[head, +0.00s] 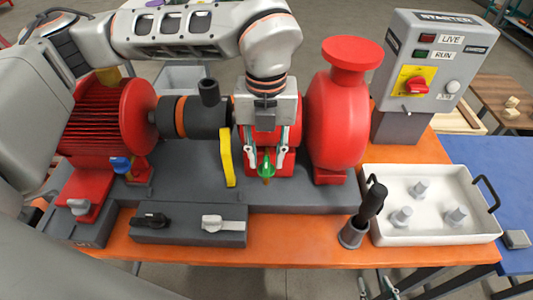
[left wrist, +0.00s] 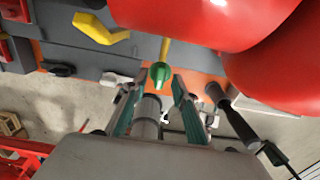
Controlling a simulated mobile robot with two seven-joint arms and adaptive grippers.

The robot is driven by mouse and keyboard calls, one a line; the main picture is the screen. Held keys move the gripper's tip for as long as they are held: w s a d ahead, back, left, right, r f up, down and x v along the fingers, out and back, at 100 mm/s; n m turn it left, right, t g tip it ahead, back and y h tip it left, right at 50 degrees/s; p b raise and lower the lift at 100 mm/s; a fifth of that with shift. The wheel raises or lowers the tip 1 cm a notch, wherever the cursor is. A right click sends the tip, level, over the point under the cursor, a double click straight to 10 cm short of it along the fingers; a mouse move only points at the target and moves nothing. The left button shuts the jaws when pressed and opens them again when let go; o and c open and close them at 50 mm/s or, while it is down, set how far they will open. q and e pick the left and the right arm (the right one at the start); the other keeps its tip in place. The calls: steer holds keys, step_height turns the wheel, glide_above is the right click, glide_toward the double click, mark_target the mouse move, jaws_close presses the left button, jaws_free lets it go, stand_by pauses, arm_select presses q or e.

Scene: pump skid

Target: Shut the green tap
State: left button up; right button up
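The green tap (head: 266,167) sits low at the front of the grey skid, in front of the red pump parts. It has a small green handle over a brass-coloured pipe. In the left wrist view the green handle (left wrist: 160,73) shows between the finger ends. My left gripper (head: 266,157) points down at it, open, with one finger on each side. I cannot tell whether either finger touches the handle. The fingers also show apart in the left wrist view (left wrist: 157,90). Two fingertips of my right gripper (head: 377,286) show apart at the bottom edge, below the table front.
A yellow lever (head: 227,158) stands just left of the tap. A blue tap (head: 121,165) is further left. The red pump casing (head: 340,120) rises close on the right. A white tray (head: 430,230) holds grey parts.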

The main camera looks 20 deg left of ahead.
arm_select(q)
steer(key=shift+f, duration=0.45)
jaws_close()
